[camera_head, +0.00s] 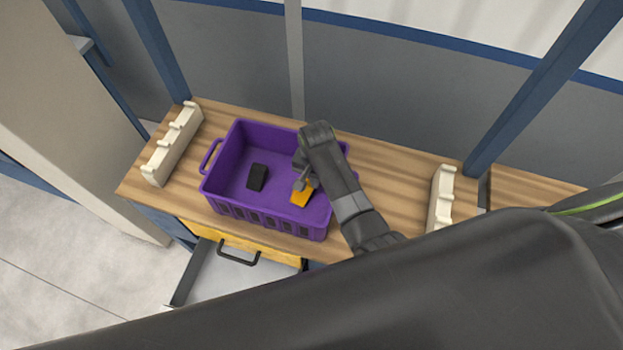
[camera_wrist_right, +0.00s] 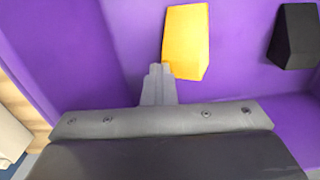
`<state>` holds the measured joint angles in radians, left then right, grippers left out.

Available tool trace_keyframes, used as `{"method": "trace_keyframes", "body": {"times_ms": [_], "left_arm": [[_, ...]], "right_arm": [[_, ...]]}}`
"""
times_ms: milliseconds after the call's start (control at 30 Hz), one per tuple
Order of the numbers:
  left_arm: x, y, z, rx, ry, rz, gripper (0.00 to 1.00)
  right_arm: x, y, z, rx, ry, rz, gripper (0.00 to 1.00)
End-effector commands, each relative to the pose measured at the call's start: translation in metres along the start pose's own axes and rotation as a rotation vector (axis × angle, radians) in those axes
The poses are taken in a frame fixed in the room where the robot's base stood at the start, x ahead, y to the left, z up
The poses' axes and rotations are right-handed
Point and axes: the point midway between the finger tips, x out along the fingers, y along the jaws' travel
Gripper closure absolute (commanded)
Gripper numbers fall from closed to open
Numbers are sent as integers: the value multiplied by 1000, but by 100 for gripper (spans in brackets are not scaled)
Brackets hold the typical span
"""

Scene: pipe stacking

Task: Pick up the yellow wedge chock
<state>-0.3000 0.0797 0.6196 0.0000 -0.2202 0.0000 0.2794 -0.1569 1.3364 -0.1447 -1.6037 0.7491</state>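The yellow wedge chock (camera_head: 302,197) lies on the floor of the purple crate (camera_head: 229,172), in its right part. It also shows at the top middle of the right wrist view (camera_wrist_right: 186,42). My right gripper (camera_head: 303,183) reaches down into the crate just above and beside the wedge. In the right wrist view its fingers (camera_wrist_right: 158,84) appear together at the middle, with nothing between them. Their tips overlap the wedge's lower left corner in the picture; whether they touch it I cannot tell. My left gripper is out of view.
A black block (camera_head: 257,177) lies in the crate left of the wedge, also in the right wrist view (camera_wrist_right: 295,36). Cream notched racks stand on the wooden table at left (camera_head: 172,146) and right (camera_head: 441,199). An open drawer (camera_head: 235,275) sticks out below the table.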

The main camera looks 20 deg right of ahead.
Motion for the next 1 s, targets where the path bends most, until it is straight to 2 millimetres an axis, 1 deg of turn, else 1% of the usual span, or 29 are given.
{"method": "trace_keyframes", "body": {"times_ms": [33,300,433,600,867,1000], "left_arm": [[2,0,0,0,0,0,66],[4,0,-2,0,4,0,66],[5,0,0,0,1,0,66],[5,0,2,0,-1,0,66],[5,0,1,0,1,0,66],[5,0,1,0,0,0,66]], "right_arm": [[1,6,3,3,-10,14,100],[-40,2,3,3,-7,5,100],[-56,1,2,2,-6,3,100],[-65,1,2,2,-6,3,100],[-66,1,2,1,-6,2,100],[-66,1,2,1,-6,2,82]]}}
